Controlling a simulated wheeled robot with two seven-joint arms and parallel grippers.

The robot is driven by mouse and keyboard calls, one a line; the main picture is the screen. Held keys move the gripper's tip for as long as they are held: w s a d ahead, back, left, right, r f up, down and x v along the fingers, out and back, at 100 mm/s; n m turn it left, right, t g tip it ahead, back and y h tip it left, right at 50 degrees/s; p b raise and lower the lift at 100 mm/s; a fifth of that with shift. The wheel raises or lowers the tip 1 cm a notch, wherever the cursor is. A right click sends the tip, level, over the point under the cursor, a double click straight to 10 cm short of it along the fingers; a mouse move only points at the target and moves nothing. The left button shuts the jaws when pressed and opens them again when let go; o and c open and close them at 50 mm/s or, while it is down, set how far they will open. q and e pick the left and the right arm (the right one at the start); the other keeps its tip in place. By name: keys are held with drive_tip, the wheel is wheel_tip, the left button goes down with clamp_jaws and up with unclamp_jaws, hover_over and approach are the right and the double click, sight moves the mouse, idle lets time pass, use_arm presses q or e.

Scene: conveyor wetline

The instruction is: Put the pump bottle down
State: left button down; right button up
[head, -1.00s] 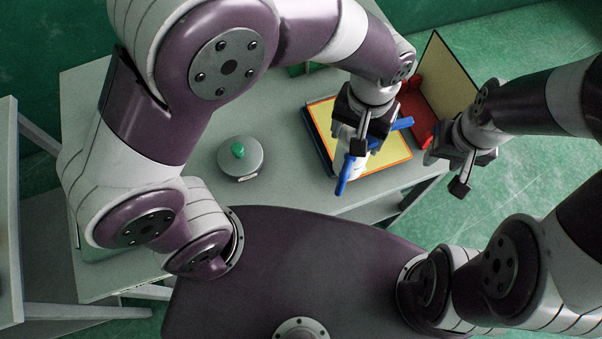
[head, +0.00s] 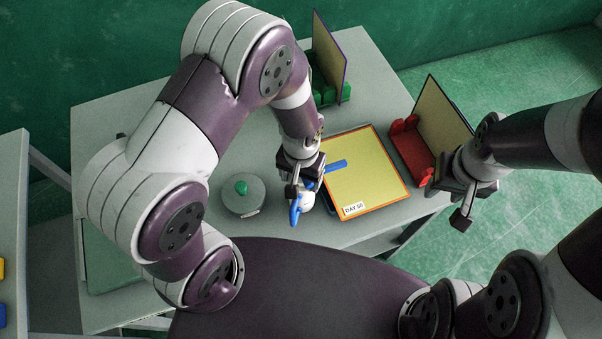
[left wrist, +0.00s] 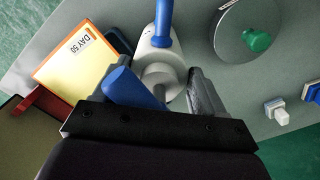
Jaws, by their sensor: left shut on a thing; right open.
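My left gripper (head: 301,187) is shut on the pump bottle, a white body (head: 307,201) with blue parts sticking out on two sides. In the head view it is between the round grey disc and the yellow board, with my gripper covering much of it. In the left wrist view the white bottle (left wrist: 158,62) shows between the fingers (left wrist: 160,95), with one blue part pointing up the picture and another crossing the left finger. I cannot tell whether the bottle touches the table. My right gripper (head: 463,202) is open and empty beyond the table's right edge.
A grey disc with a green knob (head: 241,187) is left of the bottle. An orange-edged yellow board (head: 365,172) marked "DAY 50" is to the right. Red (head: 411,150) and green (head: 330,93) holders with upright panels stand behind. Small blue-and-white pieces (left wrist: 277,111) show in the left wrist view.

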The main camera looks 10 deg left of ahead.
use_arm(q)
drive_tip(key=shift+c, duration=2.4)
unclamp_jaws()
drive_tip(key=shift+s+f, duration=0.1)
drive_tip(key=shift+f, duration=0.05)
drive_tip(key=o, duration=0.4)
drive_tip(key=shift+r, duration=0.3)
drive_tip(key=r, duration=0.4)
drive_tip(key=r+b, duration=0.1)
drive_tip(key=r, duration=0.2)
drive_tip(key=r+b, duration=0.1)
drive_tip(key=r, duration=0.3)
drive_tip(key=shift+a+r, duration=0.25)
drive_tip(key=shift+r, duration=0.1)
drive_tip(key=s+a+n+t, duration=0.1)
drive_tip(key=s+a, duration=0.2)
drive_tip(key=a, duration=0.5)
drive_tip(key=shift+s+a+r+n, duration=0.15)
drive_tip(key=shift+r+n, duration=0.15)
drive_tip(key=shift+r, duration=0.05)
